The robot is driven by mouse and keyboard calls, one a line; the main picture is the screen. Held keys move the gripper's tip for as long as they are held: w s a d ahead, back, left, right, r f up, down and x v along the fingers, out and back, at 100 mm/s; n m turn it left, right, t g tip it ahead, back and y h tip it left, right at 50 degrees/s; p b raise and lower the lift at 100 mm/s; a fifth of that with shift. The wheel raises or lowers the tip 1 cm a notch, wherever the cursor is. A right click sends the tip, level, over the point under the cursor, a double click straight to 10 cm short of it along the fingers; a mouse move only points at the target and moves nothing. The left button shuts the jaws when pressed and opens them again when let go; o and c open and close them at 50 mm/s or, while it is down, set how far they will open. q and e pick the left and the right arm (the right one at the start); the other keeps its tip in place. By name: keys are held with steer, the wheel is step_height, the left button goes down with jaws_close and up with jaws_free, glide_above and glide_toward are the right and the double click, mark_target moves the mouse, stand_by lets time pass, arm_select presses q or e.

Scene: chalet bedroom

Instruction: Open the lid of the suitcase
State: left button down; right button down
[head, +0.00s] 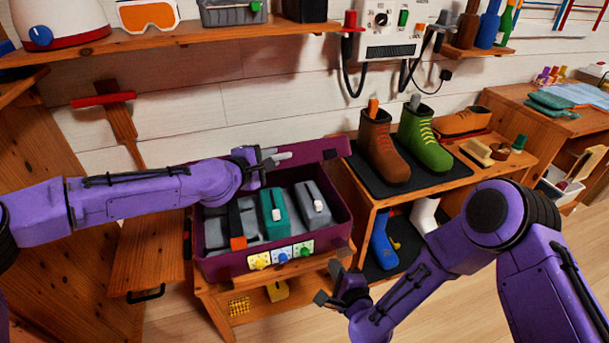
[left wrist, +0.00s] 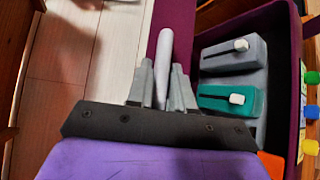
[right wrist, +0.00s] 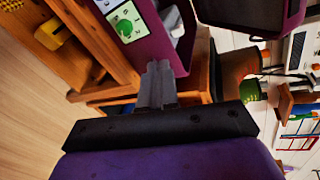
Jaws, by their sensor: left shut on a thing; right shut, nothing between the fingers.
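The purple suitcase (head: 222,264) stands on a low wooden bench with its inside showing. Its lid (head: 312,150) is raised along the back, partly hidden by my left arm; it also shows in the left wrist view (left wrist: 177,20). My left gripper (head: 270,157) is at the lid, shut on a light grey handle (left wrist: 165,52). Yellow, blue and green knobs on small cards (head: 283,254) line the suitcase front. Grey and teal packed items (head: 273,213) lie inside. My right gripper (head: 333,287) is shut and empty, low in front of the suitcase's right corner; the right wrist view shows its closed fingers (right wrist: 158,75).
A shelf (head: 150,42) runs above the suitcase. To the right, a wooden stand holds brown and green boots (head: 425,140) on a dark mat. A wooden board with a dark handle (head: 146,293) is at the left. Open floor lies at the lower right.

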steer(key=w+a+r+m+t+y, duration=0.1)
steer(key=w+a+r+m+t, duration=0.15)
steer(key=r+m, duration=0.4)
steer(key=w+a+r+m+t+y, duration=0.1)
steer(key=w+r+m+t, duration=0.3)
steer(key=m, duration=0.4)
steer(key=w+a+r, duration=0.2)
steer(key=w, duration=0.3)
steer(key=w+a+r+g, duration=0.1)
steer(key=w+a+r, duration=0.1)
steer(key=w, duration=0.4)
steer(key=shift+w+r, duration=0.15)
steer(key=shift+r, duration=0.6)
steer(key=shift+r+g, duration=0.1)
steer(key=shift+g, duration=0.15)
